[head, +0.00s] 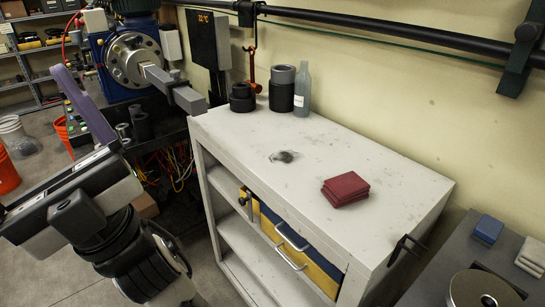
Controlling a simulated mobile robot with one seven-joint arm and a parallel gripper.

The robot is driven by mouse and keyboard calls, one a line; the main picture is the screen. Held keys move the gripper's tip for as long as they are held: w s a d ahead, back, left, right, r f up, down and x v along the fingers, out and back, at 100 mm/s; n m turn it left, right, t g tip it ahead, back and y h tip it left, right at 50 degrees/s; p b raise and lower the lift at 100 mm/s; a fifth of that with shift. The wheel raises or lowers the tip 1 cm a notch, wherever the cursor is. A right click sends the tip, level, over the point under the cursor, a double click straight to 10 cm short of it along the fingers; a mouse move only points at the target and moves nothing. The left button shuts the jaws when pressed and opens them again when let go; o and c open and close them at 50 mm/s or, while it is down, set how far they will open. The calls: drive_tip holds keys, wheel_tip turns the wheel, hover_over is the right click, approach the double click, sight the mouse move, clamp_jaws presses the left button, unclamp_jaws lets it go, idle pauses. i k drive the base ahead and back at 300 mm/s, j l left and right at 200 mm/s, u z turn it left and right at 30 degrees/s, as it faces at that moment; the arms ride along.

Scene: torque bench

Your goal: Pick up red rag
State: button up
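The red rag (346,189) lies folded in a small, slightly uneven stack on the right part of the grey-white cabinet top (310,155). Nothing touches it from above, and all of it shows except its underside. Parts of my arm stand at the lower left, well apart from the rag. I cannot make out gripper fingers in this view.
Dark cylinders (243,98) and a translucent bottle (302,90) stand at the cabinet's back left. A dark smudge marks its middle. A machine's grey bar (175,89) juts near its left corner. A blue folded cloth (487,230) lies on the dark surface at right.

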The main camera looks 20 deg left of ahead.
sight(347, 188)
drive_tip(key=i+j, duration=0.1)
drive_tip(key=j, duration=0.45)
drive_tip(key=i+j, duration=0.1)
drive_tip(key=j, duration=0.5)
drive_tip(key=i+j+z, duration=0.1)
drive_tip(key=j, duration=0.4)
drive_tip(key=j+z, duration=0.15)
drive_tip(key=j, duration=0.3)
drive_tip(key=z, duration=1.25)
drive_tip(key=i+j, duration=0.25)
drive_tip(key=i, duration=0.25)
drive_tip(key=z, duration=0.05)
